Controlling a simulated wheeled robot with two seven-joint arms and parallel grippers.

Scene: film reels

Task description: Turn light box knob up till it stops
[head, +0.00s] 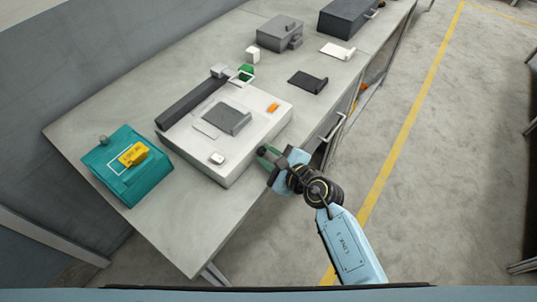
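The light box is most likely the wide white box (235,172) on the bench, with a grey plate (228,120) on top. A small white block-like part (217,158) sits at its near left corner, and a small orange part (272,107) near its right edge. I cannot tell for certain which part is the knob; one on the front side may be hidden by my gripper. My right gripper (268,155) is at the box's front right side, low by the bench edge. Its fingers are dark and green, too small to tell open from shut, or whether they touch the box.
A teal case (128,175) with a yellow item (133,154) stands left of the box. A long dark bar (190,103) lies along the box's back left. A grey machine (279,33), a black tray (307,81) and a dark box (345,18) are farther back.

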